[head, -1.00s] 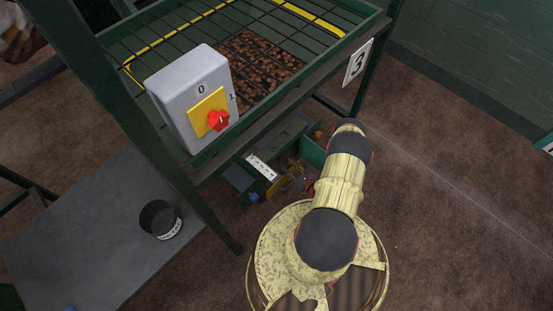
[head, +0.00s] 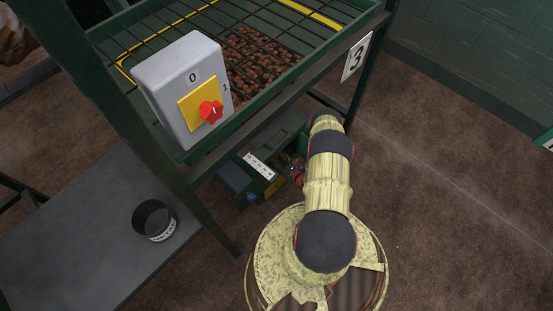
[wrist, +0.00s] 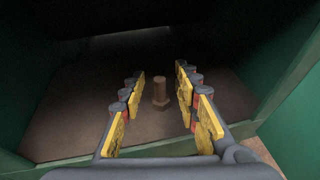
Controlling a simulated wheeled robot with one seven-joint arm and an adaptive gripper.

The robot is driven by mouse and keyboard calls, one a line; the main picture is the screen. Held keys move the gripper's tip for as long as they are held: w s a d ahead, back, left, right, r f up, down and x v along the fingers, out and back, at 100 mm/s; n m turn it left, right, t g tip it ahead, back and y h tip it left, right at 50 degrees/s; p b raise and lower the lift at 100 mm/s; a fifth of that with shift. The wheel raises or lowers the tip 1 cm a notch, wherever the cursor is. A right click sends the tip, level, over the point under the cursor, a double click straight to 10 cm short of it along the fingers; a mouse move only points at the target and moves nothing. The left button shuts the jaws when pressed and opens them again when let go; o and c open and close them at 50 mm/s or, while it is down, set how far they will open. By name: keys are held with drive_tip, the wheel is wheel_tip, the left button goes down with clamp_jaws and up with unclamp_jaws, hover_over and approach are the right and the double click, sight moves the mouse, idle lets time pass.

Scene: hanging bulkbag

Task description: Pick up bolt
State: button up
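The bolt (wrist: 160,94) is a brown, rusty-looking piece standing upright on its wider hexagonal head, on the brown floor of a dark green-walled space in the wrist view. My gripper (wrist: 160,92) is open, its yellow-padded fingers apart on the left and right of the bolt. The bolt shows between the fingertips, and I see no finger touching it. How far the fingers are from it in depth is hard to tell.
Green walls (wrist: 290,85) close in on both sides in the wrist view. In the head view a green toolbox (head: 238,180) with a white label sits under the frame. A grey switch box (head: 185,88) hangs above it. A dark cup (head: 154,220) stands on the grey plate at left.

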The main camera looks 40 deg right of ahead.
drive_tip(key=shift+c, duration=1.2)
clamp_jaws()
